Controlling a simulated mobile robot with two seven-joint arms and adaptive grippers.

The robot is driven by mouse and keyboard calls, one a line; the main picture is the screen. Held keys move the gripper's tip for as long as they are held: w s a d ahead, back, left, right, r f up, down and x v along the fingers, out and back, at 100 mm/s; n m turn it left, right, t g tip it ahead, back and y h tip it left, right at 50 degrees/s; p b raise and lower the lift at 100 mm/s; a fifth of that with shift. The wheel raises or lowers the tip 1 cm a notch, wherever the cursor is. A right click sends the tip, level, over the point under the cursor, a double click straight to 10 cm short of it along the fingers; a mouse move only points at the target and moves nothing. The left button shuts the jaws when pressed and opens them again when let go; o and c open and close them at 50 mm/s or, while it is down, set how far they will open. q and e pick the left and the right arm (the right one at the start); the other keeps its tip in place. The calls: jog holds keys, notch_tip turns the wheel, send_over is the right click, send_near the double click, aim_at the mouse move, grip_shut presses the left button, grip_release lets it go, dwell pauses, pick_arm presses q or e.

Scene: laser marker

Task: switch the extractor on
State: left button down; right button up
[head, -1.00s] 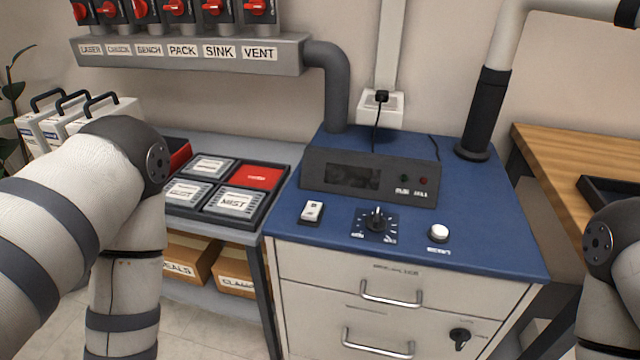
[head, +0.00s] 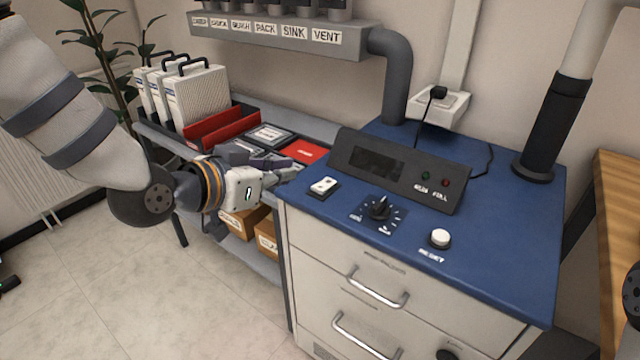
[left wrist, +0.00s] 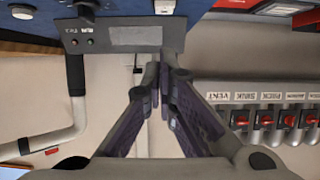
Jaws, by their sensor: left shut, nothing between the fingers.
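The extractor is a white drawer cabinet with a blue top (head: 480,270). On it stands a dark control box (head: 395,170) with a dark display and small green and red lamps, which look unlit. In front of the box are a white rocker switch (head: 323,186), a black dial (head: 379,208) and a white reset button (head: 439,238). My left gripper (head: 288,170) is shut and empty, just left of the rocker switch and apart from it. In the left wrist view its fingers (left wrist: 160,78) are together, and the control box (left wrist: 110,37) appears upside down. My right gripper is out of view.
A shelf left of the cabinet holds white cases (head: 195,95), a red-lined tray (head: 222,128) and labelled tiles. A grey pipe (head: 395,80) and a thick black-and-white duct (head: 550,125) rise behind. Red-handled valves (left wrist: 265,120) show in the left wrist view.

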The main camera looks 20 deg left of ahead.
pick_arm(q)
jog(key=shift+w+a+r, duration=0.1)
jog(key=shift+w+r, duration=0.1)
jog(key=shift+r, duration=0.5)
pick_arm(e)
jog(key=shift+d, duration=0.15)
pick_arm(q)
jog(key=b, duration=0.2)
send_over(324, 185)
jog(key=s, duration=0.2)
jog(key=f, duration=0.4)
jog(key=shift+s+a+f, duration=0.2)
jog(key=shift+a+f, duration=0.1)
jog(key=shift+a, duration=0.05)
jog(key=shift+s+a+f, duration=0.1)
jog(key=shift+s+f, duration=0.05)
jog(key=shift+f, duration=0.4)
jog(key=shift+s+f, duration=0.1)
jog(key=shift+f, duration=0.45)
jog(key=shift+f+b, duration=0.3)
jog(key=shift+f, duration=0.1)
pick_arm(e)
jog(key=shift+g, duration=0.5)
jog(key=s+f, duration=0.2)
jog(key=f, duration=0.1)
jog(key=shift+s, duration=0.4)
pick_arm(q)
jog(key=shift+s, duration=0.1)
